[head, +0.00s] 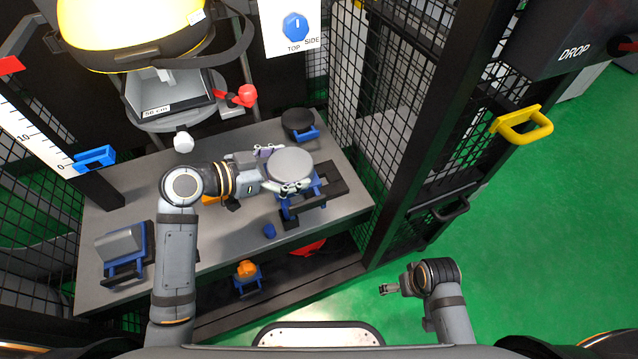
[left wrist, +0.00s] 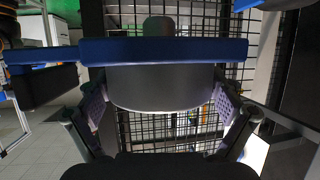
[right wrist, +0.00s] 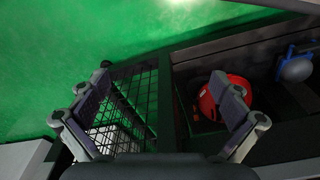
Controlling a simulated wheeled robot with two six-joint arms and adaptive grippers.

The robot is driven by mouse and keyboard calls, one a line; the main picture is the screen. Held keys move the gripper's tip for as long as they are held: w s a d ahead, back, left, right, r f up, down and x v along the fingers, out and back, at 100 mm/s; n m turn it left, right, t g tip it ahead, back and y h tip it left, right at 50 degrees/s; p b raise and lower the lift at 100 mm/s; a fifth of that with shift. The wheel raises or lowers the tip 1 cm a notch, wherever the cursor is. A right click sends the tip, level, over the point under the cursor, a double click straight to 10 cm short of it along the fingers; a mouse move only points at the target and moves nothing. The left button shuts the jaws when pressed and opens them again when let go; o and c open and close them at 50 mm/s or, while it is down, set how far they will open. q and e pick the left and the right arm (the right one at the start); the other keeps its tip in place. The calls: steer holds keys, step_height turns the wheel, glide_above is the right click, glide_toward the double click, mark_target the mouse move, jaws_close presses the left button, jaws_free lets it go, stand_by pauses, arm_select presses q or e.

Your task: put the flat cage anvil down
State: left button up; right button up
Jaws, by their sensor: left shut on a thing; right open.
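The flat cage anvil, a light grey disc (head: 289,163), is between the fingers of my left gripper (head: 278,170), over the right part of the grey table. In the left wrist view it is a silvery cylinder (left wrist: 160,90) between both fingers. A blue and black stand (head: 318,197) shows below and right of the disc; a blue bar (left wrist: 165,51) crosses the left wrist view at the disc. I cannot tell whether the disc touches the stand. My right gripper (head: 388,289) is open and empty, off the table to the right, above the green floor.
A dark round anvil (head: 298,120) stands at the back right of the table (head: 215,262), and a grey angled block (head: 118,243) at its front left. A yellow helmet (head: 135,28) hangs above. Mesh and black posts (head: 398,185) bound the right side. A red item (right wrist: 224,96) lies low.

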arm_select(q)
steer(key=w, duration=0.1)
steer(key=w+d+f, duration=0.1)
steer(key=w+d+b, duration=0.1)
steer(key=w, duration=0.1)
steer(key=shift+f, duration=0.3)
steer(key=w+d+f+b, duration=0.1)
steer(key=w+f, duration=0.1)
steer(key=w+d+f+b, duration=0.1)
steer(key=w+f, duration=0.2)
steer(key=w+d+f+b, duration=0.1)
steer(key=w+d+f, duration=0.1)
steer(key=w, duration=0.1)
steer(key=shift+w+f, duration=0.1)
steer(key=shift+f, duration=0.05)
steer(key=shift+w+f+b, duration=0.15)
steer(key=shift+f+b, duration=0.3)
steer(key=shift+f, duration=0.5)
steer(key=shift+w+f+b, duration=0.1)
steer(key=shift+f+b, duration=0.35)
steer(key=shift+f, duration=0.45)
arm_select(e)
steer(key=a+f+t, duration=0.1)
steer(key=w+a+f+t+y, duration=0.1)
steer(key=f+t, duration=0.1)
steer(key=shift+a+f, duration=0.1)
steer(key=shift+a, duration=0.2)
